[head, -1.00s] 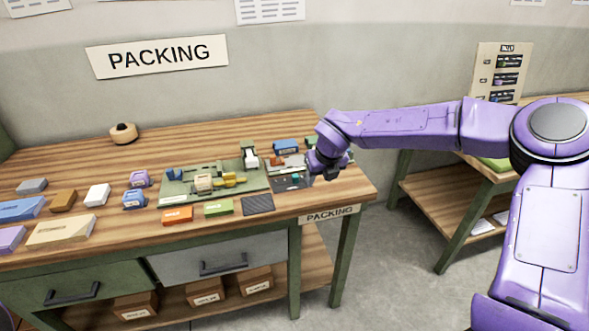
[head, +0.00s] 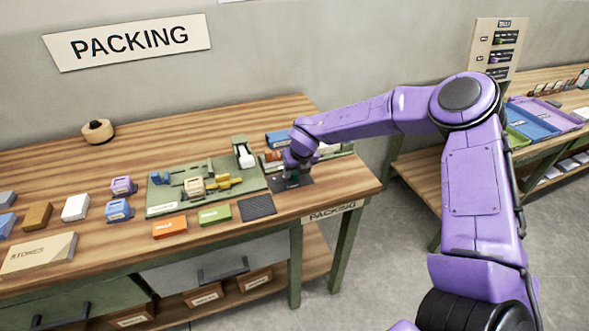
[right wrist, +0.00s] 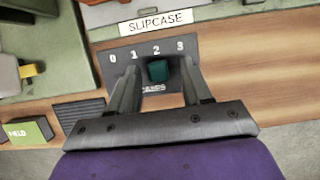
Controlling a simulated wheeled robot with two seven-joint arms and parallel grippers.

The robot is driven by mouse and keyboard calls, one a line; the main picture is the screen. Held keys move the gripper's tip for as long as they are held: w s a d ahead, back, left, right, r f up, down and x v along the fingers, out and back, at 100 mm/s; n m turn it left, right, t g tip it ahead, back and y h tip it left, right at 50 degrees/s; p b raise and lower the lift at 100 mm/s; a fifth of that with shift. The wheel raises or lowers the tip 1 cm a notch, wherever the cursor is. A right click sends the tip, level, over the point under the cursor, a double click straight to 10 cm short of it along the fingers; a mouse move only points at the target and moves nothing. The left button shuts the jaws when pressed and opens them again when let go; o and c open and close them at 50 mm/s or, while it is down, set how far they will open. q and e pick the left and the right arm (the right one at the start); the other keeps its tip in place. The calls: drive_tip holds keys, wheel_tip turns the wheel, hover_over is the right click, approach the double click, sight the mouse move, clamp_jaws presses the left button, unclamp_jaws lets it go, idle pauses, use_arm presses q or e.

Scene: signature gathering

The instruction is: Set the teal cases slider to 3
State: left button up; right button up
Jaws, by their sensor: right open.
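The slider panel (right wrist: 128,57) is a dark plate marked 0, 1, 2, 3, with a partly hidden word below. Its teal slider knob (right wrist: 157,71) sits just below the 2, left of the 3. My right gripper (right wrist: 160,66) is open, with one finger on each side of the knob; I cannot tell whether either touches it. In the head view my right gripper (head: 294,165) is down at the panel (head: 302,181), near the right end of the packing table (head: 350,174), and hides much of it. My left gripper is out of view.
A SLIPCASE label (right wrist: 155,23) lies beyond the panel. The green fixture board (head: 160,197) stands to the left, with a dark ribbed pad (head: 258,207) and a green FIELD box (head: 214,215) nearby. Bare wood lies right of the panel.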

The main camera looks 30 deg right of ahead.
sight(306, 177)
drive_tip(key=shift+x, duration=0.8)
drive_tip(key=shift+s+a+r, duration=0.1)
clamp_jaws()
drive_tip(key=shift+s+d+r+p, duration=0.1)
drive_tip(key=shift+d+p, duration=0.1)
drive_tip(key=shift+d, duration=0.65)
drive_tip(key=shift+s+d+p, duration=0.15)
drive_tip(key=shift+d, duration=0.7)
drive_tip(key=shift+c, duration=0.6)
unclamp_jaws()
drive_tip(key=shift+o, duration=0.6)
drive_tip(key=shift+s+d, duration=0.1)
drive_tip(key=shift+d, duration=0.05)
